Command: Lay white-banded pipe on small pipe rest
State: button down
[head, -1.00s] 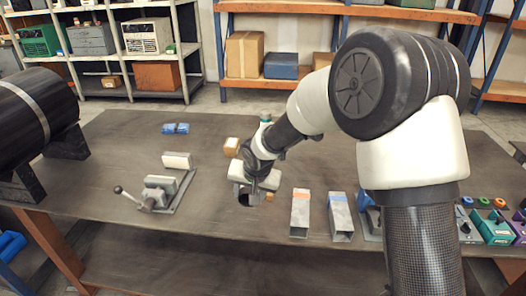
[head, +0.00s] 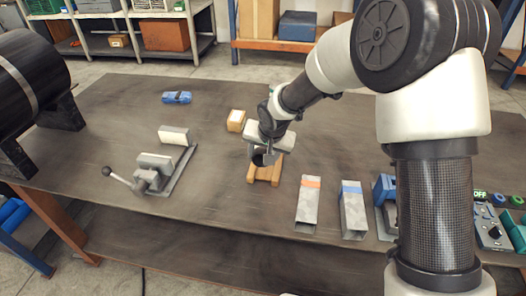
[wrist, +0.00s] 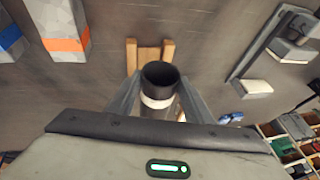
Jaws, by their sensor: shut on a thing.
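The white-banded pipe (wrist: 159,76) is a short dark tube with a pale band near its open end. My gripper (wrist: 158,100) is shut around it, with a finger on each side. In the head view my gripper (head: 264,150) is over the back part of the small pipe rest (head: 265,178), and the pipe's dark end (head: 261,159) shows under it. The rest is a light wooden frame with two side rails; it also shows beyond the pipe in the wrist view (wrist: 150,52). I cannot tell whether pipe and rest touch. The pipe's far part is hidden.
An orange-banded grey channel (head: 307,208) and a blue-banded one (head: 353,215) lie right of the rest. A lever clamp (head: 155,172) stands left, a small cardboard box (head: 236,121) behind. A large black cylinder (head: 25,75) is far left. The front middle table is clear.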

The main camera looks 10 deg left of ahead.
notch_tip(320, 180, down, 9)
jog(key=b, duration=0.7)
jog(key=shift+f, duration=0.1)
